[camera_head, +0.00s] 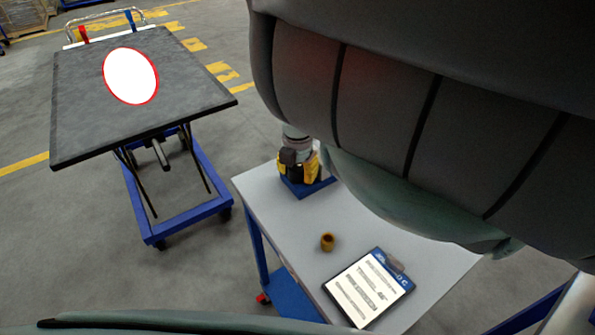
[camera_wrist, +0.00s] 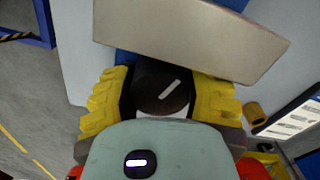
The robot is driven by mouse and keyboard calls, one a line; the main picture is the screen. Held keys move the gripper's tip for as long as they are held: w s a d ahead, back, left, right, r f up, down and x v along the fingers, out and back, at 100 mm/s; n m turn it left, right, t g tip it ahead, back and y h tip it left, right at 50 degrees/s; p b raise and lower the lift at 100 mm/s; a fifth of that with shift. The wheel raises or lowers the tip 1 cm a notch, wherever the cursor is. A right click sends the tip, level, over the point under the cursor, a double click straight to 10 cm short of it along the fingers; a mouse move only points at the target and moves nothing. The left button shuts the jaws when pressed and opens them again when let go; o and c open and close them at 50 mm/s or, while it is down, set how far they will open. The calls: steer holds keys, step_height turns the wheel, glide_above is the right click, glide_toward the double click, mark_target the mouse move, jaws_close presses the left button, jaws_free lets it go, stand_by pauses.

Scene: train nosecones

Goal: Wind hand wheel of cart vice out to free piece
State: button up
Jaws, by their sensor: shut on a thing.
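The dark round hand wheel (camera_wrist: 152,98) with a white mark sits between the yellow fingers of my gripper (camera_wrist: 161,88) in the wrist view. My gripper is shut on the wheel; the white mark slants up to the right. A beige-grey block (camera_wrist: 190,38), seemingly the piece, lies just beyond the wheel. Blue of the vice (camera_wrist: 126,57) shows beside it; the jaws are largely hidden. In the head view my gripper (camera_head: 299,170) is low over the blue vice base (camera_head: 308,188) at the far left corner of the cart (camera_head: 285,222). The wheel cannot be made out there.
A blue lift table (camera_head: 75,130) with a white red-rimmed disc (camera_head: 130,76) stands at the left, across open floor.

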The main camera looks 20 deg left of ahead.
steer(key=shift+n, duration=0.6)
steer(key=o, duration=1.2)
